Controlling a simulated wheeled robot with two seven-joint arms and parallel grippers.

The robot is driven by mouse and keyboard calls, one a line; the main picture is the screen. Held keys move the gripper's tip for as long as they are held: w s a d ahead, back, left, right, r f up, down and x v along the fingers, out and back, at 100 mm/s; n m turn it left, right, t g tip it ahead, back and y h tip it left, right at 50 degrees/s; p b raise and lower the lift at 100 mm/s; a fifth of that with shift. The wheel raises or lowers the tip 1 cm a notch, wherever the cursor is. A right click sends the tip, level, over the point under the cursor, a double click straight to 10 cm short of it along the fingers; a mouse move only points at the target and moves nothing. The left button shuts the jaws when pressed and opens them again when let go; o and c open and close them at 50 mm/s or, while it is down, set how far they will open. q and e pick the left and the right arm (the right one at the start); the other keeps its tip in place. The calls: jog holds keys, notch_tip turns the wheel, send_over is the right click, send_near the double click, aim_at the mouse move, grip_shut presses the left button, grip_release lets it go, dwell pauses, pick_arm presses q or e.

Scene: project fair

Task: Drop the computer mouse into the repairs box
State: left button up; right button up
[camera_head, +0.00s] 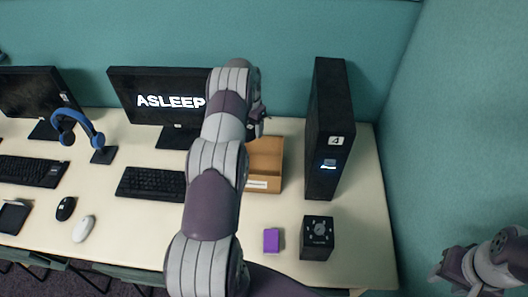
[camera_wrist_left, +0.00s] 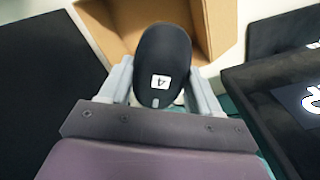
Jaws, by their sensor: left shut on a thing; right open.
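A dark computer mouse (camera_wrist_left: 163,50) with a white "4" label is held between the fingers of my left gripper (camera_wrist_left: 163,90) in the left wrist view. The tan open box (camera_head: 265,182), with a white label on its front, stands on the desk; its inside wall also shows beyond the mouse in the wrist view (camera_wrist_left: 215,22). My left gripper (camera_head: 258,116) is at the box's back left in the head view, where my arm hides part of the box. The mouse is hard to make out there. My right gripper (camera_head: 440,275) is open at the lower right, away from the desk items.
A black computer tower (camera_head: 328,140) stands right of the box. A monitor (camera_head: 130,95), keyboard (camera_head: 150,183), black mouse (camera_head: 66,208) and white mouse (camera_head: 84,228) are left.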

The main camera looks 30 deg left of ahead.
pick_arm(q)
notch_tip(320, 180, down, 6)
jog(key=shift+s+r+b, duration=0.1)
jog(key=shift+r+b, duration=0.15)
jog(key=shift+b, duration=0.75)
jog(key=o, duration=1)
jog(key=shift+s, duration=0.1)
jog(key=shift+c, duration=0.2)
jog(key=shift+o, duration=0.9)
